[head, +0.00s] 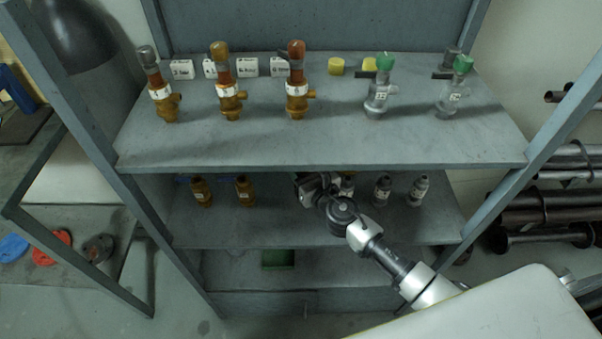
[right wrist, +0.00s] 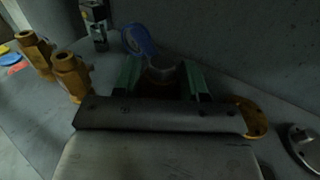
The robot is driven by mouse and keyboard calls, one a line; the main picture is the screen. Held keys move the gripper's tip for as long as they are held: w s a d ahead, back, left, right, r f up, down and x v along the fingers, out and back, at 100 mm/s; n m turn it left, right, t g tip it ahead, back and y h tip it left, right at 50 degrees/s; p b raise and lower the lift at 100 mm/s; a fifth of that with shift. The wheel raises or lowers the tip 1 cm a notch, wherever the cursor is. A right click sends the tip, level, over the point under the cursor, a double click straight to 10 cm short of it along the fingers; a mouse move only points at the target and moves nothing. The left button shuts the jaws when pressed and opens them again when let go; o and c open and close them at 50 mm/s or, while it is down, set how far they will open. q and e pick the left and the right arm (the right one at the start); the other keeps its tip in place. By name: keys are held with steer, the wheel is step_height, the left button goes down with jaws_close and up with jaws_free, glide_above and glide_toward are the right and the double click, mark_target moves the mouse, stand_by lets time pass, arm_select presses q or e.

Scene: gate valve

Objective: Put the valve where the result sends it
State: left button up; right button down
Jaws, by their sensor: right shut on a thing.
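My right gripper (head: 312,186) reaches into the middle shelf level. In the right wrist view, its green-padded fingers (right wrist: 162,80) are shut on a mostly hidden valve. A blue ring-like part (right wrist: 139,41) shows at the fingers, and a brass flange (right wrist: 251,117) shows beyond the gripper body. Two brass valves (head: 201,192) (head: 244,190) stand to its left on that shelf; they also show in the wrist view (right wrist: 70,75). My left gripper is not in view.
Shelf posts (head: 560,120) flank the opening. A green bin (head: 278,258) sits below. Pipes (head: 545,205) lie at right.

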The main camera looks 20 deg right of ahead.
steer(key=shift+w+a+r, duration=0.1)
steer(key=shift+w, duration=0.35)
step_height(320, 180, down, 4)
steer(key=b, duration=0.3)
steer(key=shift+r, duration=0.25)
steer(key=shift+s, duration=0.1)
steer(key=c, duration=1.1)
jaws_free()
steer(key=shift+f, duration=0.25)
steer(key=o, duration=0.5)
steer(key=shift+r, duration=0.1)
